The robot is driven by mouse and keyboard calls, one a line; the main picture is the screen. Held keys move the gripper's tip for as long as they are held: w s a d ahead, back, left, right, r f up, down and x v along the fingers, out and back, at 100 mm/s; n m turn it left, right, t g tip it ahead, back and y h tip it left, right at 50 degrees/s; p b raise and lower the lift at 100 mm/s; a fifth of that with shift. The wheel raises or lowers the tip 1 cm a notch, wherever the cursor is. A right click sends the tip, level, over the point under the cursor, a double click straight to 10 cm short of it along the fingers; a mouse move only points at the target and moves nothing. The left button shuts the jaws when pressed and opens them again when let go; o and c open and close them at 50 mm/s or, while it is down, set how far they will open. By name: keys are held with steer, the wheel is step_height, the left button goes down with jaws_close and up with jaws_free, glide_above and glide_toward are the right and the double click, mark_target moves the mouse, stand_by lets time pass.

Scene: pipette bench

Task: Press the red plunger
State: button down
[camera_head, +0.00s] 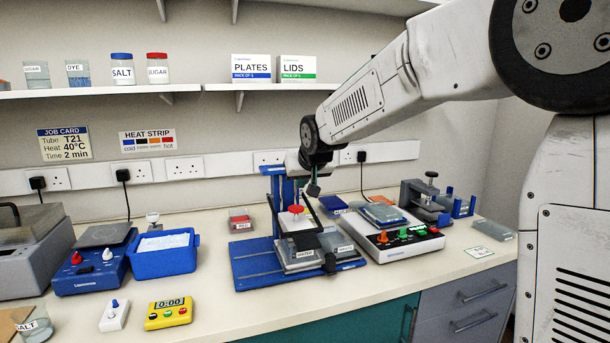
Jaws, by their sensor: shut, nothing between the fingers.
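The red plunger (296,209) is a small red cap on top of a white block (298,222). The block is held in a blue stand (278,187) on a blue base (252,264). My gripper (313,190) is shut and empty. It hangs from my wrist, tip down, a little above and to the right of the red plunger in the picture. I cannot tell its distance from the plunger in depth; a gap shows between them. Dark bars of the stand pass beside the block. Clear-lidded grey plates (302,257) with labels sit on the base below the block.
Right of the stand is a white device (400,242) with coloured knobs. A small red-lidded box (240,221) stands behind. The front bench edge is mostly clear.

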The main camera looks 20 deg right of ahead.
mark_target(299, 210)
steer(key=f, duration=0.1)
steer(key=w+f, duration=0.1)
steer(key=f, duration=0.1)
steer(key=w+f, duration=0.1)
steer(key=f, duration=0.1)
steer(key=shift+f, duration=0.55)
steer(key=shift+f, duration=1.25)
step_height(299, 210, up, 5)
steer(key=shift+s+r, duration=0.1)
steer(key=shift+s, duration=0.05)
steer(key=v, duration=0.9)
steer(key=shift+s, duration=0.15)
